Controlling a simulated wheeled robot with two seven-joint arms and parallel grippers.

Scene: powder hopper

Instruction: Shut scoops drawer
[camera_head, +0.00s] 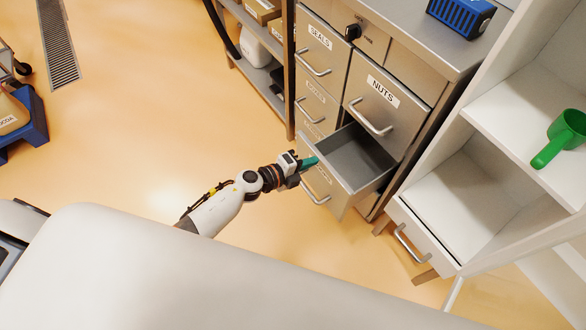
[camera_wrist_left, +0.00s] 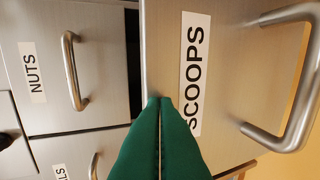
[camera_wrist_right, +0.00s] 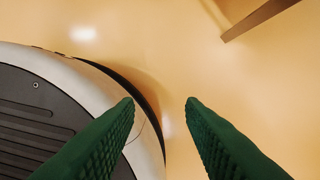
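The scoops drawer (camera_head: 353,162) is pulled out from the lower right of the metal cabinet, and its inside looks empty. Its front, with the SCOOPS label (camera_wrist_left: 194,75) and a bar handle (camera_wrist_left: 290,85), fills the right of the left wrist view. My left gripper (camera_head: 314,161) is at the drawer front's upper edge; its green fingertips (camera_wrist_left: 160,104) are together with nothing between them, close to or touching the front beside the label. My right gripper (camera_wrist_right: 160,102) shows only in its own wrist view, open and empty above the floor.
The NUTS drawer (camera_head: 388,110) above and the SEALS drawer (camera_head: 320,55) at left are shut. A white shelf unit (camera_head: 480,190) with a green scoop (camera_head: 562,138) stands close on the right. A blue bin (camera_head: 30,122) is at far left; open floor lies between.

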